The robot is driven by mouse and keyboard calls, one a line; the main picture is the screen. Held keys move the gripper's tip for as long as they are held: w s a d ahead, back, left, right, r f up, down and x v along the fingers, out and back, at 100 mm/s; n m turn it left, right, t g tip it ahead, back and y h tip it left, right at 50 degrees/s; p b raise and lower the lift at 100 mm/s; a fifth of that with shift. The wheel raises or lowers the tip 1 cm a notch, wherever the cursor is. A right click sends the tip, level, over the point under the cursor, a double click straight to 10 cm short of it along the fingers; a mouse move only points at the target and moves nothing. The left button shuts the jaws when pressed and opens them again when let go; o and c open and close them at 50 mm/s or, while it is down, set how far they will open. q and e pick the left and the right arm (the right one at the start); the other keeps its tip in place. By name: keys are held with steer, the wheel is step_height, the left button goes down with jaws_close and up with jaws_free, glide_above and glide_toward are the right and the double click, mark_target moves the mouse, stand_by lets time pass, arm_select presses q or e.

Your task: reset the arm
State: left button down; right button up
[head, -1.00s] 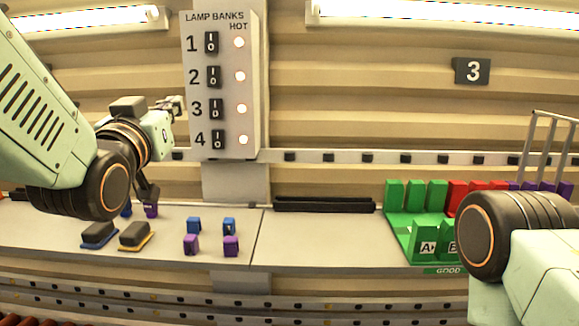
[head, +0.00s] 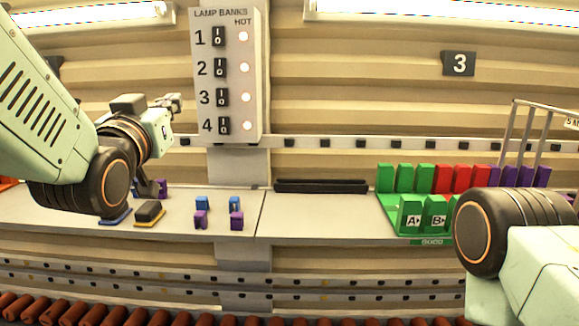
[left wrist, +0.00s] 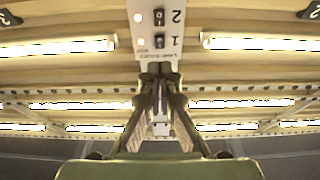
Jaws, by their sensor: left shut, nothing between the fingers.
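My left arm comes in from the left in the head view, with its gripper (head: 172,103) at the far end, raised in front of the wall to the left of the lamp bank panel. In the left wrist view the left gripper (left wrist: 160,80) has its fingertips together and holds nothing. The lamp bank panel (head: 225,75) carries several numbered switches, each with a lit lamp beside it. It also shows behind the fingers in the left wrist view (left wrist: 158,22). My right arm shows at the lower right of the head view; its gripper is out of the picture.
A shelf (head: 300,220) runs below the wall. On it are blue and purple blocks (head: 236,220), a dark brush-like block (head: 149,212), a black bar (head: 321,186) and a green rack (head: 393,205) with coloured pieces. Red-brown rollers (head: 90,314) lie below.

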arm_select(q)
steer(key=s+a+f+g+b, duration=0.1)
steer(key=s+f+g+b, duration=0.15)
steer(key=f, duration=1.15)
steer(key=s+a+f+g+b, duration=0.15)
steer(key=f+g, duration=0.25)
steer(key=f, duration=0.9)
steer(key=s+f+g+b, duration=0.3)
steer(key=s+f, duration=0.3)
steer(key=f, duration=0.6)
steer(key=s+f+g+b, duration=0.3)
steer(key=s+f, duration=0.2)
steer(key=f, duration=0.7)
steer(key=s+f+g+b, duration=0.7)
steer(key=s+f+b, duration=0.1)
steer(key=s+f, duration=1.7)
steer(key=shift+s+a+n+y+b, duration=0.3)
steer(key=shift+s+a+n, duration=0.1)
steer(key=shift+s, duration=0.1)
arm_select(e)
step_height(320, 180, down, 18)
steer(key=s, duration=0.1)
steer(key=shift+f, duration=0.2)
arm_select(q)
steer(key=shift+w+d+g, duration=0.1)
steer(key=shift+w+g, duration=0.1)
steer(key=shift+g, duration=0.15)
arm_select(e)
steer(key=shift+w+f, duration=0.1)
steer(key=shift+w, duration=0.05)
